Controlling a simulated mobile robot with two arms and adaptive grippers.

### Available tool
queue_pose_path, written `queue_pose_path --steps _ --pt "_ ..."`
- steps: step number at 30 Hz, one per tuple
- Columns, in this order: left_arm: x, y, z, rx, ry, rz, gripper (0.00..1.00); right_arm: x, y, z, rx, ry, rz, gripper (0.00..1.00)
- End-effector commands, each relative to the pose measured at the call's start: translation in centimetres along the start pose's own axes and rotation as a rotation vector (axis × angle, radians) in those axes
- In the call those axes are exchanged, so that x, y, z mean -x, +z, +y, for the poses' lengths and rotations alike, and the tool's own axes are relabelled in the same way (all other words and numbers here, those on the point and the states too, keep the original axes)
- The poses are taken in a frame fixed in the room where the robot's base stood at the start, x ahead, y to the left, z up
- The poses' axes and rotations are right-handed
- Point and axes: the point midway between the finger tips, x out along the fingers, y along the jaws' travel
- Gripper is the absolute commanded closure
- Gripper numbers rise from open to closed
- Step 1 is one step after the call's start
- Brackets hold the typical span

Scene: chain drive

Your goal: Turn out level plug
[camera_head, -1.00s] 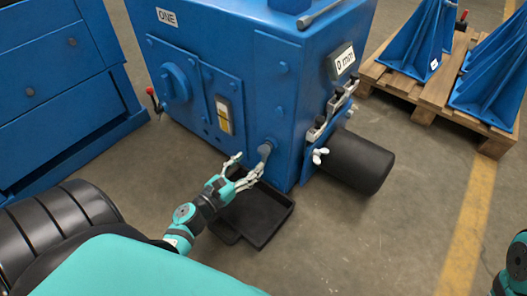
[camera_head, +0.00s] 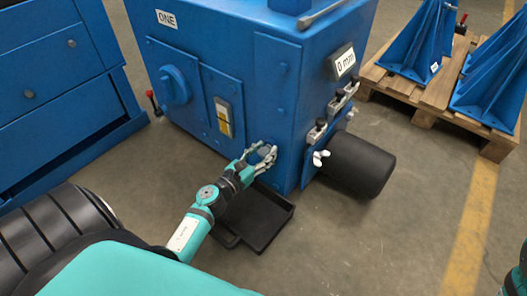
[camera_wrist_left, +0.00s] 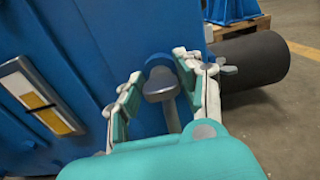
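The level plug (camera_wrist_left: 161,84) is a grey bar-headed fitting on the blue housing's lower wall (camera_head: 291,120). It sits between the open fingers of my left gripper (camera_wrist_left: 158,92) in the left wrist view. In the head view the same gripper (camera_head: 263,155) is at the wall, with its fingers around the plug (camera_head: 265,151) and partly covering it. I see gaps between the finger pads and the plug. My right gripper is out of view; only a bit of my right arm shows at the right edge.
A black drip tray (camera_head: 262,228) lies on the floor below the plug. A black cylinder (camera_head: 358,165) sticks out to the right, with clamps and white wing nuts (camera_head: 320,157) beside it. A sight gauge (camera_head: 224,117) is left of the plug. A pallet (camera_head: 437,95) stands at the right.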

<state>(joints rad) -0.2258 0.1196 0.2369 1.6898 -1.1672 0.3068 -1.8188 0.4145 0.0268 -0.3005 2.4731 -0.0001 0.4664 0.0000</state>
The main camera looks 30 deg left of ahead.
Motion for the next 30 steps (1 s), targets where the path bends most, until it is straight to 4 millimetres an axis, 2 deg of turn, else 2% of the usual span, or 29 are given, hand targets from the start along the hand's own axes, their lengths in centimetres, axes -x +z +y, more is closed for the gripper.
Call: queue_pose_path --steps 1,7,8,20,30 --pt "0.01 -0.01 0.00 0.000 0.000 0.000 0.72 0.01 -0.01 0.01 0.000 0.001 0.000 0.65" --pt "0.02 -0.01 0.00 0.000 0.000 0.000 0.99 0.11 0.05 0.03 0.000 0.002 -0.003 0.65" --pt "0.02 -0.01 0.00 0.000 0.000 0.000 1.00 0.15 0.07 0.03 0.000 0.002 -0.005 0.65" --pt "0.02 0.05 0.05 0.089 0.000 0.001 1.00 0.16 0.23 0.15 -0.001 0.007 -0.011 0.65" --pt "0.01 0.15 0.17 0.365 0.000 0.001 1.00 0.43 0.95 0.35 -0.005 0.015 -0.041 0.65"
